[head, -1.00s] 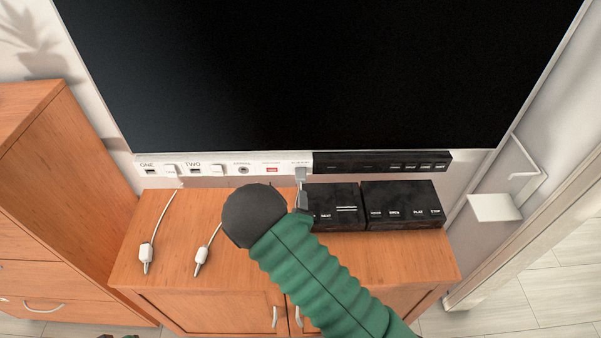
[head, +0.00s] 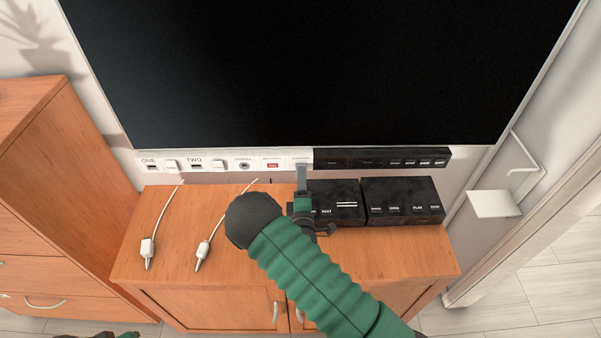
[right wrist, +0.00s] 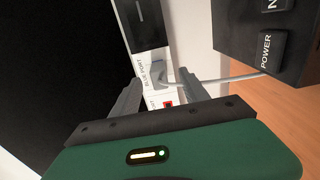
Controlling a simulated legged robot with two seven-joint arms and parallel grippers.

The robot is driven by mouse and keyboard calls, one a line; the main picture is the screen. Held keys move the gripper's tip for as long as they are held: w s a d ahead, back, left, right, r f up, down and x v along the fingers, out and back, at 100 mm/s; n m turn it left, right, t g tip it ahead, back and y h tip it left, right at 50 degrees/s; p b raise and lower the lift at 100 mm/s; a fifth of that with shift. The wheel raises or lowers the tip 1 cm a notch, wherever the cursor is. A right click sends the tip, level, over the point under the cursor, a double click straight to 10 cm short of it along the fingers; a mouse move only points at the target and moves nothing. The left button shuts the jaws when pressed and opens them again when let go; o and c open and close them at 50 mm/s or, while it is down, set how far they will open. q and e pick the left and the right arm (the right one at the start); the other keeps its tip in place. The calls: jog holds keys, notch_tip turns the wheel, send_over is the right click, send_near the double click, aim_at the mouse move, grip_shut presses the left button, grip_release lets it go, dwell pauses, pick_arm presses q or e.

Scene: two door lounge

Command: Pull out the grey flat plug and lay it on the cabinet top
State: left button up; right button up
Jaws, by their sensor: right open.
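The grey flat plug (right wrist: 157,78) sits in the white port strip under the screen, beside a label that seems to read BLUE PORT. Its grey cable (right wrist: 215,80) runs to the right in the right wrist view. My right gripper (right wrist: 159,84) is open, with one finger on each side of the plug; contact cannot be told. In the head view my right gripper (head: 301,178) reaches up to the strip and hides most of the plug. The wooden cabinet top (head: 185,220) lies below the strip. Part of what seems my left gripper (head: 95,335) shows at the bottom edge.
Two black boxes with buttons (head: 402,190) stand on the cabinet's right half. Two white plugs (head: 147,250) with cables lie on its left half. A black bar (head: 380,147) joins the strip's right end. Bare wood lies around the white plugs.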

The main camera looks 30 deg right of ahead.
jog(key=shift+b+x, duration=0.35)
jog(key=shift+x, duration=1.45)
jog(key=shift+c, duration=0.3)
grip_shut()
jog(key=shift+r, duration=0.1)
dwell(0.7)
jog(key=shift+s+a, duration=0.1)
jog(key=shift+s+a, duration=0.15)
jog(key=shift+s, duration=0.1)
jog(key=shift+p+v, duration=0.5)
jog(key=shift+v, duration=2.15)
